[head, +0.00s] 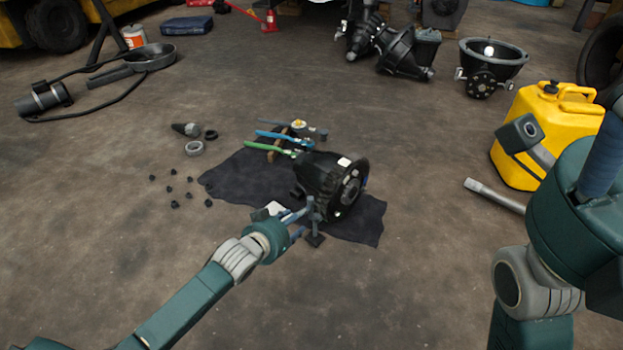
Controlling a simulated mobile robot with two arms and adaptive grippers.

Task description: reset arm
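My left arm reaches in from the lower left. Its gripper (304,218) is at the near side of a black ribbed machine part (324,176) with a round flange, which lies on a dark cloth (365,222). The fingers are close to the part; whether they touch it or are open I cannot tell. My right arm is folded up large at the right edge. Its gripper is not clearly visible.
Green-handled (264,147) and blue-handled (272,135) tools lie behind the part. Several small dark nuts (175,204) are scattered left of the cloth. A yellow jerrycan (545,125) stands at the right. The near floor is mostly clear.

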